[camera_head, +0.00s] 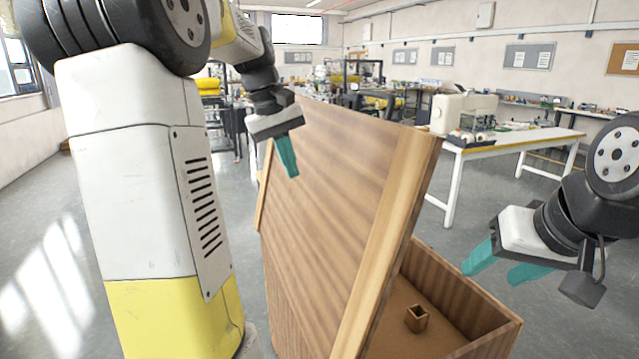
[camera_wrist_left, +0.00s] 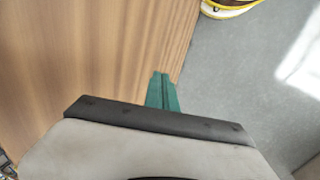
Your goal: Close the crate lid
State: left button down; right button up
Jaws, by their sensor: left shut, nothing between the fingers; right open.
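The wooden crate (camera_head: 473,304) stands open in front of me, with its lid (camera_head: 335,190) raised and tilted steeply upright. My left gripper (camera_head: 289,172) is shut and empty. It is at the outer face of the lid, near its top left; I cannot tell whether it touches. In the left wrist view the shut teal fingers (camera_wrist_left: 161,92) overlap the edge of the lid (camera_wrist_left: 90,50), with grey floor beyond. My right gripper (camera_head: 504,270) is open and empty, to the right of the lid and above the crate's right side. The lid hides much of the crate's inside.
A small square wooden piece (camera_head: 416,318) is in the crate. Open grey floor (camera_head: 50,260) lies to the left. Shelves and benches line the back.

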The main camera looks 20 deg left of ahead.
pick_arm(q)
send_near(322, 216)
notch_tip(322, 216, down, 4)
jog(key=s+a, duration=0.2)
jog(key=w+d, duration=0.2)
jog(key=d, duration=0.1)
jog(key=shift+w+d+f, duration=0.1)
jog(key=shift+w+f, duration=0.15)
jog(key=shift+f, duration=0.15)
jog(key=shift+w, duration=0.1)
